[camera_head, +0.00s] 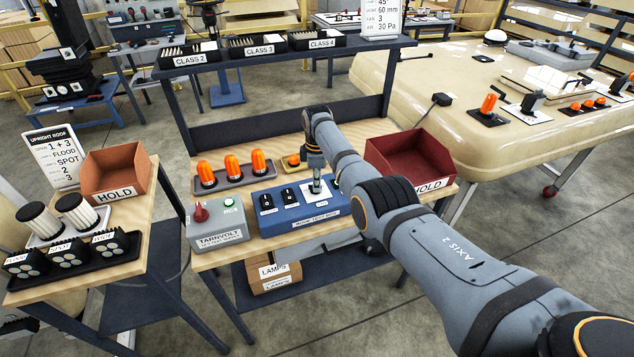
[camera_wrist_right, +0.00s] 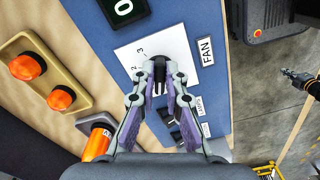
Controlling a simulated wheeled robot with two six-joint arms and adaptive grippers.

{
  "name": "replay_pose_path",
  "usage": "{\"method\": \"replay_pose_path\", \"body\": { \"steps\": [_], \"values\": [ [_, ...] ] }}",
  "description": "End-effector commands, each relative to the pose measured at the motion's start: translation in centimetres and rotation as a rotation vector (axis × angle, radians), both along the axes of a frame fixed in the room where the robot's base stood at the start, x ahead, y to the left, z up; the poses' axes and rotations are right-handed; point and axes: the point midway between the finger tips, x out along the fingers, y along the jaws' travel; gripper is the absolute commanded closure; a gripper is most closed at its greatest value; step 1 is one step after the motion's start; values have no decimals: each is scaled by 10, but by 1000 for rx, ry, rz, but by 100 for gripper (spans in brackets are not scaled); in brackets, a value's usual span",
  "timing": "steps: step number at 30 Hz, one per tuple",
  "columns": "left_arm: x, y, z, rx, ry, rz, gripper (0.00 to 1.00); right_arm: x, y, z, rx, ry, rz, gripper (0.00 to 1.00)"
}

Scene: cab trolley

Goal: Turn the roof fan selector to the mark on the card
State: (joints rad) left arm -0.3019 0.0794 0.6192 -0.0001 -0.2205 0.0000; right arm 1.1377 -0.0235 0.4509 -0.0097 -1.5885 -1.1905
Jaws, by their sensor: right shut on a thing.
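The blue switch box (camera_head: 295,222) stands on the middle bench, with black rocker switches on its left. My right gripper (camera_head: 315,172) reaches down to its right part. In the right wrist view the gripper (camera_wrist_right: 160,75) is shut on the dark fan selector knob (camera_wrist_right: 161,92), on a white scale plate (camera_wrist_right: 176,45) beside a FAN label (camera_wrist_right: 206,50). Marks 2 and 3 show; the fingers hide other marks and most of the knob, so its pointing is unclear.
A grey TARNVOLT box (camera_head: 217,232) with a red knob stands left of the switch box. Orange beacons (camera_head: 232,166) stand behind. A shelf (camera_head: 285,55) crosses above the bench back.

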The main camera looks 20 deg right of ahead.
Motion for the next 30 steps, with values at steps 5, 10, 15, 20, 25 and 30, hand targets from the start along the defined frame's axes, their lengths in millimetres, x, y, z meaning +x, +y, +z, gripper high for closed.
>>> {"method": "replay_pose_path", "body": {
  "steps": [5, 10, 15, 20, 25, 30],
  "values": [
    [1, 0, 1, 0, -1, 0, 100, 0, 0, 1, 0, 0, -22, 100],
    [2, 0, 5, 0, -3, 0, 100, -1, 0, 1, -1, 1, -95, 100],
    [2, 0, 10, 0, -3, 0, 100, -1, 1, 2, 0, 0, -223, 100],
    [2, 0, 14, 0, -4, 0, 100, -1, 1, 2, -1, 0, -373, 100],
    [3, 0, 18, 0, -4, 0, 100, -2, 1, 1, -1, 0, -535, 100],
    [3, 0, 20, 0, -4, 0, 100, -2, 2, 1, 0, -1, -697, 100]
  ]
}}
